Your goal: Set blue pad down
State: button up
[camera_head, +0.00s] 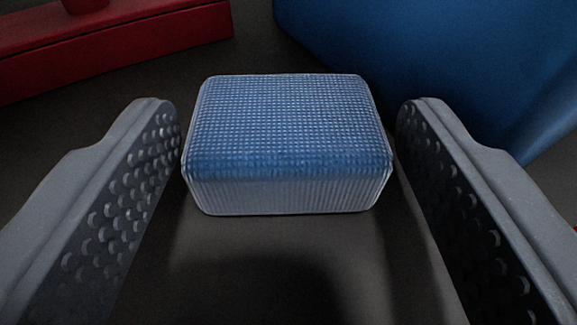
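The blue pad (290,125) is a block with a blue, grid-textured top and pale ribbed sides. It lies flat on the dark surface in the middle of the view. My gripper (287,115) is open, with one grey, dimpled finger on each side of the pad. A narrow gap shows between the pad and each finger near the tips. The pad's far side and underside are hidden.
A red block-like thing (120,35) with a round red part on top stands at the back left. A large blue thing (430,55) stands at the back right, close behind the right finger. The dark surface (225,260) in front of the pad is clear.

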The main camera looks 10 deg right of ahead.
jog(key=shift+o, duration=1)
jog(key=p+v, duration=0.3)
jog(key=v, duration=0.9)
jog(key=shift+p, duration=0.35)
